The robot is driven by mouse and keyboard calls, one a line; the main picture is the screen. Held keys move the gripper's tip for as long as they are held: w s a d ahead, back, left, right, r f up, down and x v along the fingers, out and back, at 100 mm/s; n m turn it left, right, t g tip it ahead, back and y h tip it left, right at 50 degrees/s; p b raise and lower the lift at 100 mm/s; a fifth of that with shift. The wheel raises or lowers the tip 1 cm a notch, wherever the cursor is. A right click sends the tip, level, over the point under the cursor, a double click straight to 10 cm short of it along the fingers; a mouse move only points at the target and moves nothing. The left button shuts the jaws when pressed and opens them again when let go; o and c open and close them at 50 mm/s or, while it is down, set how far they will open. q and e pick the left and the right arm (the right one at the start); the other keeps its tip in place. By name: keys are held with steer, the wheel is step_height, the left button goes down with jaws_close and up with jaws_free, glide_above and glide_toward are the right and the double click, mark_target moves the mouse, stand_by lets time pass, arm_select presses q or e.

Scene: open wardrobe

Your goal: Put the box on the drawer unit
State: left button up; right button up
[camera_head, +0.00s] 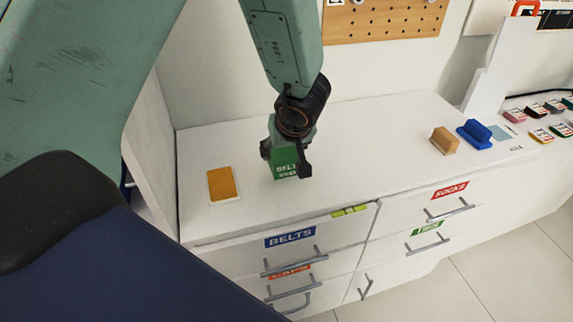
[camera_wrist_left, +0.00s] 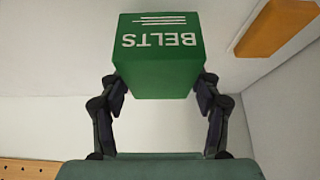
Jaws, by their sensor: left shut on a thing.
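The box is green with white "BELTS" lettering; it shows in the head view (camera_head: 285,163) and large in the left wrist view (camera_wrist_left: 158,62). My left gripper (camera_head: 287,160) is shut on the box, with one finger on each side of it in the left wrist view (camera_wrist_left: 158,90). The box is at the top of the white drawer unit (camera_head: 350,170), near its left-middle part. I cannot tell whether its underside touches the surface. My right gripper is not in view.
An orange block or pad (camera_head: 222,184) lies left of the box. A tan brush-like block (camera_head: 444,140) and a blue one (camera_head: 474,133) stand to the right. Drawers below carry labels such as BELTS (camera_head: 290,237) and SOCKS (camera_head: 449,190). The top's middle is clear.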

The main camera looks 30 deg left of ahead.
arm_select(q)
steer(key=shift+a+f, duration=0.15)
steer(key=shift+f, duration=0.05)
steer(key=shift+s+f+b, duration=0.1)
steer(key=shift+f+b, duration=0.15)
steer(key=shift+b, duration=0.05)
steer(key=shift+d+f+b, duration=0.2)
steer(key=shift+f+b, duration=0.2)
steer(key=shift+f, duration=0.1)
steer(key=shift+d+f+b, duration=0.15)
steer(key=shift+f+b, duration=0.25)
steer(key=shift+f, duration=0.1)
steer(key=shift+w+f, duration=0.2)
steer(key=shift+f, duration=0.15)
steer(key=shift+a+f, duration=0.1)
steer(key=shift+f, duration=0.05)
steer(key=shift+a, duration=0.2)
steer(key=shift+s+d, duration=0.15)
steer(key=shift+d, duration=0.05)
steer(key=o, duration=0.8)
steer(key=shift+c, duration=0.2)
steer(key=o, duration=0.4)
steer(key=shift+a+f, duration=0.15)
steer(key=shift+o, duration=0.2)
